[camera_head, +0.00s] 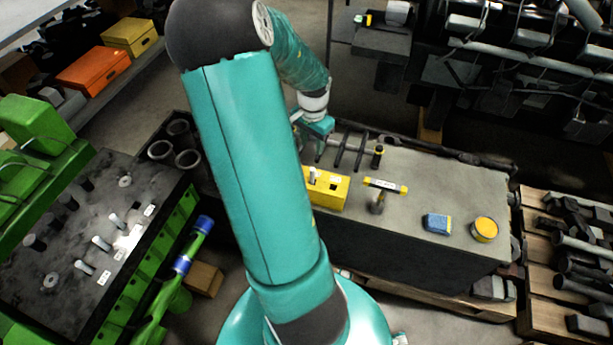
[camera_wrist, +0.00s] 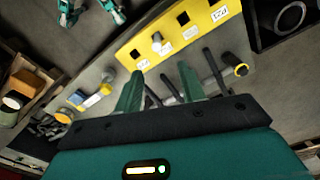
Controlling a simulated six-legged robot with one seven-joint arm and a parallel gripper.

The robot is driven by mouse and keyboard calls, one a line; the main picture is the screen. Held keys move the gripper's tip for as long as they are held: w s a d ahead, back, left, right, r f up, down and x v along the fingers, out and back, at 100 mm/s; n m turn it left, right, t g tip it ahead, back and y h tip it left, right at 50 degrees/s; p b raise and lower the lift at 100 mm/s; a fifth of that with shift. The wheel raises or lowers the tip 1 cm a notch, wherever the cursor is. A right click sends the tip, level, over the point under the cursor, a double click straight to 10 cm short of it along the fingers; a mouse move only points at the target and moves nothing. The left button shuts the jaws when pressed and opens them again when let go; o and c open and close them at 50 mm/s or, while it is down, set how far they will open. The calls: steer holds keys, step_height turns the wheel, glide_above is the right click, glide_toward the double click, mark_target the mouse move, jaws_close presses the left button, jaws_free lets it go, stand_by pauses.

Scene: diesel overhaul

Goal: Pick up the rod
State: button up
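Several dark, slim rods (camera_head: 341,148) lie side by side at the back left of the grey workbench, just past the yellow block (camera_head: 330,188). Which of them is the task's rod I cannot tell. In the wrist view, dark rods (camera_wrist: 213,70) lie beyond and between my fingers, below the yellow block (camera_wrist: 184,35). The block has square holes, white labels and a grey peg (camera_wrist: 157,38). My gripper (camera_wrist: 160,72) is open, its two green fingers apart, with no rod visibly clamped.
A yellow-and-black T-shaped tool (camera_head: 385,187), a blue sponge (camera_head: 437,223) and a yellow tin (camera_head: 484,229) stand on the bench (camera_head: 410,240). A green engine block (camera_head: 130,235) is on the left. Pallets of metal parts (camera_head: 575,260) are on the right.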

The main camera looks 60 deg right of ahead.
mark_target(312, 169)
steer(key=f, duration=0.7)
steer(key=shift+s+a+f, duration=0.1)
steer(key=shift+s+f, duration=0.2)
steer(key=shift+w+a+f, duration=0.1)
steer(key=shift+f, duration=1.5)
steer(key=shift+a+f, duration=0.1)
steer(key=shift+f, duration=1.45)
steer(key=shift+c, duration=0.4)
jaws_close()
